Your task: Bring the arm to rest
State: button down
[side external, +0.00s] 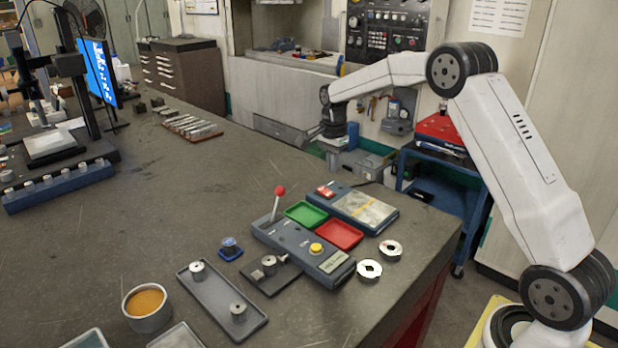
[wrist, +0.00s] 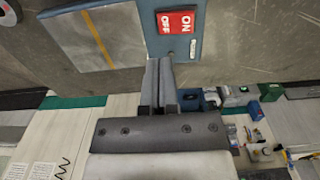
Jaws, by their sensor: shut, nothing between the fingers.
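My gripper (side external: 305,140) is shut and empty, held out in the air near the back right edge of the dark workbench (side external: 190,215), above and beyond the blue panel (side external: 352,206) with the red switch. In the wrist view my gripper (wrist: 159,62) has its two fingers together, pointing towards the panel's red ON/OFF switch (wrist: 177,22). The fingers appear apart from the panel, with nothing between them.
A lever box (side external: 303,248), green tray (side external: 305,214), red tray (side external: 339,234) and two pale rings (side external: 370,269) (side external: 391,249) sit near the right edge. A grey tray (side external: 222,300) with two metal pieces and an amber-filled cup (side external: 147,307) are in front.

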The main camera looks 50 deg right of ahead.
jog(key=s+a+f+n+t, duration=0.1)
jog(key=s+a+n, duration=0.4)
jog(key=s, duration=0.3)
jog(key=s+a+f+n, duration=0.2)
jog(key=s+a+n, duration=0.4)
jog(key=s+n, duration=0.1)
jog(key=s+a+f+n+t, duration=0.1)
jog(key=s+a+n, duration=0.4)
jog(key=s, duration=0.4)
jog(key=shift+s+a+f+n+t, duration=0.3)
jog(key=shift+s+n, duration=0.1)
jog(key=shift+n, duration=0.1)
jog(key=shift+r, duration=0.1)
